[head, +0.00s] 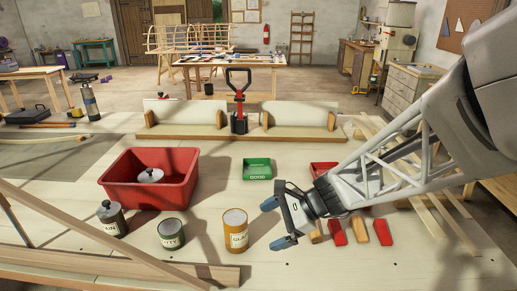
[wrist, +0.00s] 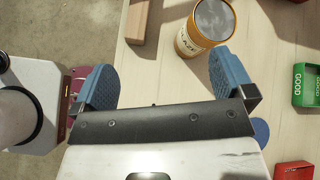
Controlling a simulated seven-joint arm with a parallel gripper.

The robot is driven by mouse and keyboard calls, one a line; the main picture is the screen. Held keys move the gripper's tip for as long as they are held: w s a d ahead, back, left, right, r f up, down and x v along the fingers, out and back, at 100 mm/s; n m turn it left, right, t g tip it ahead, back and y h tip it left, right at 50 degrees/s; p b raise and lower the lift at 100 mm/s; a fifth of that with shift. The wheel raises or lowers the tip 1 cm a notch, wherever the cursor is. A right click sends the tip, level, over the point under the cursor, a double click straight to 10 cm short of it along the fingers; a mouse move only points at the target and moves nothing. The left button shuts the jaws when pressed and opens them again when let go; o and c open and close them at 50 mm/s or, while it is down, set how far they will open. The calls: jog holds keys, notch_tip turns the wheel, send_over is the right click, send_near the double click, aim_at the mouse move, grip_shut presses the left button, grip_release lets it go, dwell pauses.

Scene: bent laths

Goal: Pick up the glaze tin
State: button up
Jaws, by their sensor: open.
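The glaze tin (head: 236,232) is an orange-yellow can with a pale label and a grey top, standing upright on the pale bench in front. It also shows in the wrist view (wrist: 190,42), at the top, just beyond the right finger and not between the fingers. My gripper (head: 275,223) is open and empty, a little to the right of the tin in the head view. Both blue fingers show in the wrist view (wrist: 162,75), with bare bench and floor between them. Whether a finger touches the tin cannot be told; they look apart.
A green tray (head: 257,169) lies behind. Red and wooden blocks (head: 337,233) lie right; laths (head: 120,262) cross front left.

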aim_at(238, 217)
jog(key=w+a+f+m+y, duration=0.1)
jog(key=w+m, duration=0.1)
jog(key=w+a+f+m+t+y, duration=0.1)
jog(key=w, duration=0.1)
jog(key=w+a+f+m+y, duration=0.1)
jog(key=w+m, duration=0.1)
jog(key=shift+w+a+f+m+t, duration=0.2)
jog(key=shift+w+f+m+t, duration=0.1)
jog(key=shift+w, duration=0.1)
jog(key=shift+x, duration=1.3)
jog(key=shift+a, duration=0.1)
jog(key=shift+x, duration=2.5)
jog(key=shift+w, duration=0.15)
jog(key=c, duration=1.5)
jog(key=shift+r, duration=0.2)
